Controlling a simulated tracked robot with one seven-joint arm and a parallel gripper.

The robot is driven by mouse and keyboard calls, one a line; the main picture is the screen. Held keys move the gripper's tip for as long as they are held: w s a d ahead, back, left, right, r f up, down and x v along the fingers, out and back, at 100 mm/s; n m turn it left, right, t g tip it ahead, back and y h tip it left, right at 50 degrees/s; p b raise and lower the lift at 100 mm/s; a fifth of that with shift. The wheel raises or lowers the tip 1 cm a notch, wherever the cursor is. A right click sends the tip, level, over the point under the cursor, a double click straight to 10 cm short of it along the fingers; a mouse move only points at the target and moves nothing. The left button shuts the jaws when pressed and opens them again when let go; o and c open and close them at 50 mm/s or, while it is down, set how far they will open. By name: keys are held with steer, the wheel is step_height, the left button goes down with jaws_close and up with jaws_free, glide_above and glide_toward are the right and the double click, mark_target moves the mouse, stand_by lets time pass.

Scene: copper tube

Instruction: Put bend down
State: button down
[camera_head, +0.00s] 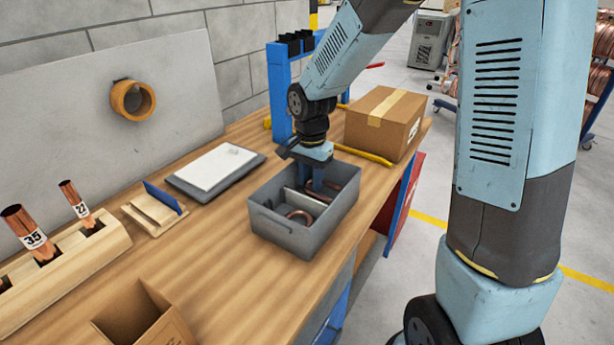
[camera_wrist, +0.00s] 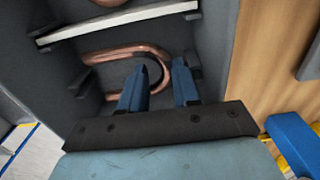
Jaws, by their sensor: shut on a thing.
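My gripper (camera_head: 318,186) reaches down into the far compartment of a grey bin (camera_head: 283,236) on the workbench. In the wrist view the blue fingers of my gripper (camera_wrist: 160,72) are shut on a U-shaped copper bend (camera_wrist: 112,54), with its curved end between them. The bend is low inside the compartment, below a pale divider (camera_wrist: 120,22); I cannot tell whether it touches the floor. Another copper bend (camera_head: 300,214) lies in the near compartment of the bin. The contact points at the fingertips are partly hidden.
A cardboard box (camera_head: 385,122) stands behind the bin on the right. A blue post (camera_head: 279,92) rises behind it.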

mark_target(311, 183)
steer(key=shift+f, duration=0.3)
steer(key=c, duration=1.1)
jaws_free()
step_height(311, 183, up, 13)
steer(key=s+d+r+n+t, duration=0.2)
steer(key=s+d+r+n, duration=0.1)
steer(key=s+d, duration=0.5)
steer(key=s+d+r+n+t, duration=0.3)
steer(key=s+d+r, duration=0.3)
steer(key=s+d, duration=0.3)
steer(key=s+n, duration=0.1)
steer(key=s, duration=0.1)
steer(key=shift+s+n+t, duration=0.3)
steer(key=shift+s, duration=0.1)
